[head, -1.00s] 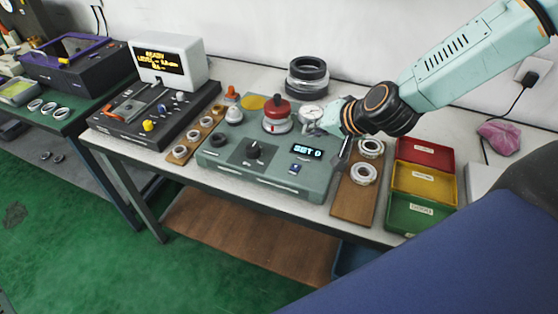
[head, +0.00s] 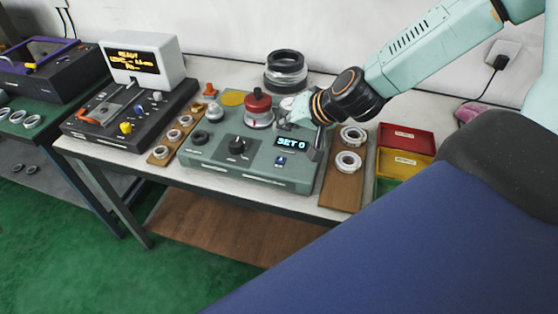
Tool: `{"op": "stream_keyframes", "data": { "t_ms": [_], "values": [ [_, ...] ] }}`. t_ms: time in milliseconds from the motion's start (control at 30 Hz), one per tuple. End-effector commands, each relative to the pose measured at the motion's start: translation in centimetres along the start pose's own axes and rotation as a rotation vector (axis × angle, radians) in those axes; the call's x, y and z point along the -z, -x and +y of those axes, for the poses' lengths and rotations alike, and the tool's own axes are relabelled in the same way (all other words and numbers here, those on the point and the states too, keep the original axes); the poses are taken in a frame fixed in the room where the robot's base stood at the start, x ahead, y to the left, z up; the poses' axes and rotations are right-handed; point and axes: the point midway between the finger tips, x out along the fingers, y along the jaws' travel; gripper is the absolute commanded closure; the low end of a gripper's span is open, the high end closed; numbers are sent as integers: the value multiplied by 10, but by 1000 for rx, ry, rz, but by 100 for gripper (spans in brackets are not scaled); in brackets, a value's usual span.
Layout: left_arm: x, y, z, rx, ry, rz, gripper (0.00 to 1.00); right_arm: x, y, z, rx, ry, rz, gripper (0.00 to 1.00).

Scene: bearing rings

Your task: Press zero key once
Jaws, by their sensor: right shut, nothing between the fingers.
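The grey-green bench device (head: 215,168) stands on the table with a lit display (head: 291,143) reading "SET 0". A small blue key (head: 280,161) with a pale mark sits just below the display; its label is too small to read. My right gripper (head: 315,154) is shut and empty. My left gripper is not in view.
The device also carries a black knob (head: 237,146) and a red-topped part (head: 258,106). A wooden board with bearing rings (head: 348,162) lies just right of the gripper. Red (head: 406,137) and yellow (head: 405,163) bins stand farther right. Dark stacked rings (head: 286,70) stand behind.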

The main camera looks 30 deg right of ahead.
Motion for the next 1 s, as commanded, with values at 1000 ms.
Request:
{"op": "stream_keyframes", "data": {
  "t_ms": [1000],
  "values": [
    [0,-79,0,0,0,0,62,-40,-57,39,0,2,0,100]
  ]
}}
